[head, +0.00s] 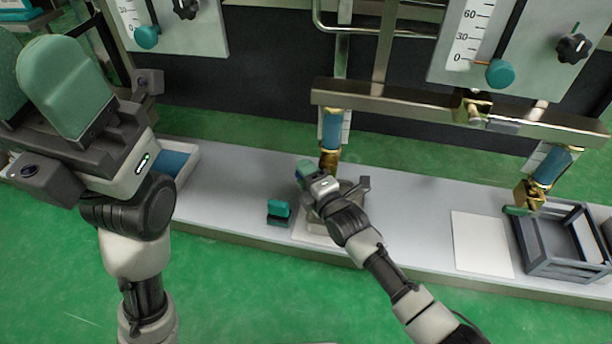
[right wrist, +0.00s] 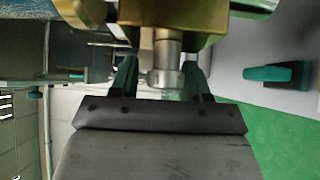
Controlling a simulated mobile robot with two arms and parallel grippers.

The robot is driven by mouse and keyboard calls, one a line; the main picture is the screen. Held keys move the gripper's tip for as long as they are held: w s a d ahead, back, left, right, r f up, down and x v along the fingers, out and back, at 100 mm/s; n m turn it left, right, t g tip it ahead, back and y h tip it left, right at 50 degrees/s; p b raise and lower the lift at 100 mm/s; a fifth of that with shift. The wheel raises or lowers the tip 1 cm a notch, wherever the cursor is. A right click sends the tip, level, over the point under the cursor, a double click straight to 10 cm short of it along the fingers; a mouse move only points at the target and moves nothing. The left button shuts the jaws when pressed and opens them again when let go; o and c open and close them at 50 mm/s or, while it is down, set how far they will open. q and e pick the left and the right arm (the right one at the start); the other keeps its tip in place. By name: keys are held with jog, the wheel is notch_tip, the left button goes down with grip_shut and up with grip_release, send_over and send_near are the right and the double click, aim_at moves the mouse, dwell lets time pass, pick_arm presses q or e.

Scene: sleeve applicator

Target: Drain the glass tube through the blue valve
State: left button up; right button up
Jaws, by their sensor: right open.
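Two upright glass tubes with blue contents show in the head view, one in the middle (head: 332,128) and one at the right (head: 555,165). Each has a brass valve at its foot, the middle one (head: 328,158) and the right one (head: 530,196). The right valve has a teal handle (head: 518,210); any handle on the middle valve is hidden. My right gripper (head: 308,172) is at the middle valve. In the right wrist view its open fingers (right wrist: 160,82) stand either side of a silver stem (right wrist: 166,62) below brass (right wrist: 185,20). My left gripper (head: 35,90) is raised and empty, fingers apart.
A grey bench (head: 235,185) runs across. A steel beam (head: 400,105) crosses above the tubes. Gauge panels (head: 440,65) stand behind.

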grip_shut()
